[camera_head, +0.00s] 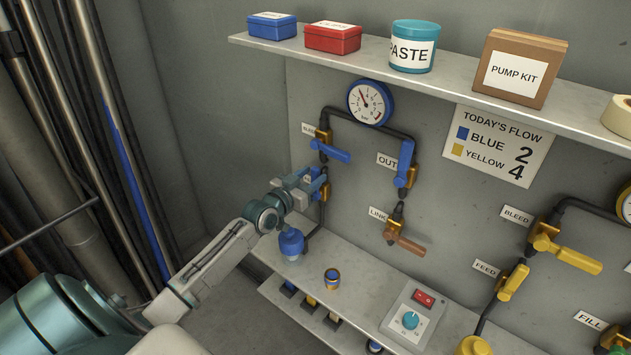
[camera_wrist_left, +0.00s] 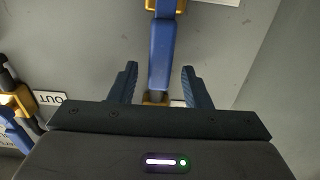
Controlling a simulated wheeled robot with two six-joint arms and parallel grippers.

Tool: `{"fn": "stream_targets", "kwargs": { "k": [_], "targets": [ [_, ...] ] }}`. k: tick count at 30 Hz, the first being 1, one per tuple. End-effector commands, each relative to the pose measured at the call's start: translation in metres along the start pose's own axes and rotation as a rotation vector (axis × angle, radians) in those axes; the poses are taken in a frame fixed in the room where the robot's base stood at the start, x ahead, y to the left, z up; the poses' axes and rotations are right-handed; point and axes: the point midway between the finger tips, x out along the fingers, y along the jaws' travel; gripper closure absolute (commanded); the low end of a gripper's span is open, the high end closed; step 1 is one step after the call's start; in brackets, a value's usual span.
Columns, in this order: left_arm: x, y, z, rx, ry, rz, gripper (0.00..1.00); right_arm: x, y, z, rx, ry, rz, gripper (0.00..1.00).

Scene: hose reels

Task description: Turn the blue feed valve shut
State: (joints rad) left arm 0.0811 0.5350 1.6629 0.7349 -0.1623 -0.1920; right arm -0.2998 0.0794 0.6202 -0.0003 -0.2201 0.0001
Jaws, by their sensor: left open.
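The blue feed valve's lever (camera_wrist_left: 162,50) shows in the left wrist view as a long blue bar running up and down between my fingers, with brass fittings near both ends. My left gripper (camera_wrist_left: 159,70) is open, one finger on each side of the lever, with a visible gap on both sides. In the head view the left gripper (camera_head: 312,183) is in front of the left blue pipe, below the blue bleed lever (camera_head: 330,151), and covers much of the feed valve and its label. My right gripper is not in view.
The blue out lever (camera_head: 404,163) and brown link lever (camera_head: 408,244) are to the right. A blue-capped item (camera_head: 291,243) stands on the lower shelf (camera_head: 355,277) below the gripper. A gauge (camera_head: 369,103) is above. Yellow valves (camera_head: 513,282) are farther right.

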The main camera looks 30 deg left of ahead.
Motion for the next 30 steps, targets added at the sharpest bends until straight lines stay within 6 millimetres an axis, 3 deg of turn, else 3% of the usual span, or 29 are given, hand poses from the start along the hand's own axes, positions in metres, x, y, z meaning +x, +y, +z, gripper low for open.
{"fn": "stream_targets", "kwargs": {
  "k": [6, 16, 17, 23, 30],
  "targets": [
    [0.02, 0.0, 0.0, -0.001, 0.0, -0.001, 0.56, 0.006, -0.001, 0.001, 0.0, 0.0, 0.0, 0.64],
    [0.022, 0.0, 0.0, 0.0, -0.001, 0.0, 0.56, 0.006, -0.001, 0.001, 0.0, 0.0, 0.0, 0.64],
    [0.022, 0.0, 0.0, 0.0, -0.001, 0.0, 0.58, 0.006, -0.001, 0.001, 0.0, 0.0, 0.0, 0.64],
    [0.022, 0.0, 0.0, 0.0, -0.001, 0.0, 0.98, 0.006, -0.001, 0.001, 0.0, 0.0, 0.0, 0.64],
    [0.022, 0.0, 0.0, 0.003, -0.001, 0.0, 1.0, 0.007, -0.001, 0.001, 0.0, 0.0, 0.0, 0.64]
  ]
}}
